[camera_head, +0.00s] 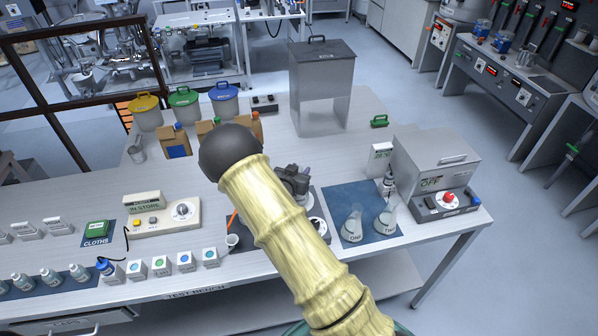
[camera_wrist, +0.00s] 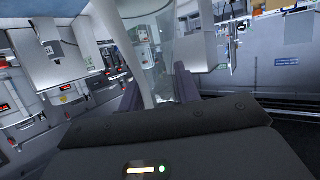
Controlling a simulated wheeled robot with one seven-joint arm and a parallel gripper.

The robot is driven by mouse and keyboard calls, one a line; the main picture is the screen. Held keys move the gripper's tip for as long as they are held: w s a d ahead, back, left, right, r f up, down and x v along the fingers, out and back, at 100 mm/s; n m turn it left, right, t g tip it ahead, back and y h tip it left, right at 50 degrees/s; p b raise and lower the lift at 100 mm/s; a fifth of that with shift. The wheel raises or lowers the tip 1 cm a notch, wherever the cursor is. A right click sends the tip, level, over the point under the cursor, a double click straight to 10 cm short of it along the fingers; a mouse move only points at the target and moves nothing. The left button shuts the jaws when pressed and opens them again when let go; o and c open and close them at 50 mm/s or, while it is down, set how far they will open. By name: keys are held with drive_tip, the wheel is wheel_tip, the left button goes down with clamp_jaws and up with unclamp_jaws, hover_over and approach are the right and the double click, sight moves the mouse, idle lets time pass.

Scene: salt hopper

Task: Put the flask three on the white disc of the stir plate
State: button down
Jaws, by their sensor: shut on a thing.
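My gripper (camera_head: 295,180) shows in the head view as dark parts just right of my yellow arm, above the bench. In the wrist view its two dark fingers (camera_wrist: 158,90) are closed on a clear glass flask (camera_wrist: 153,48). No label on this flask can be read, and my arm and gripper hide it in the head view. A round pale-rimmed piece (camera_head: 318,227), which looks like part of the stir plate, shows below the gripper on a dark area. My arm covers the rest of it. The flask is not seen resting on it.
Flask one (camera_head: 353,226) and flask two (camera_head: 386,218) stand on a blue mat (camera_head: 368,236) to the right. Behind them are a white box (camera_head: 380,159) and a grey device with a red knob (camera_head: 436,185).

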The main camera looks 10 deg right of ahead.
drive_tip(key=shift+f, duration=0.6)
drive_tip(key=shift+f, duration=0.2)
drive_tip(key=c, duration=1)
unclamp_jaws()
drive_tip(key=shift+r, duration=0.15)
drive_tip(key=shift+s+a+r+b, duration=0.1)
drive_tip(key=shift+s+a+b, duration=0.2)
drive_tip(key=shift+s, duration=0.1)
drive_tip(key=b+v, duration=0.4)
drive_tip(key=v, duration=0.7)
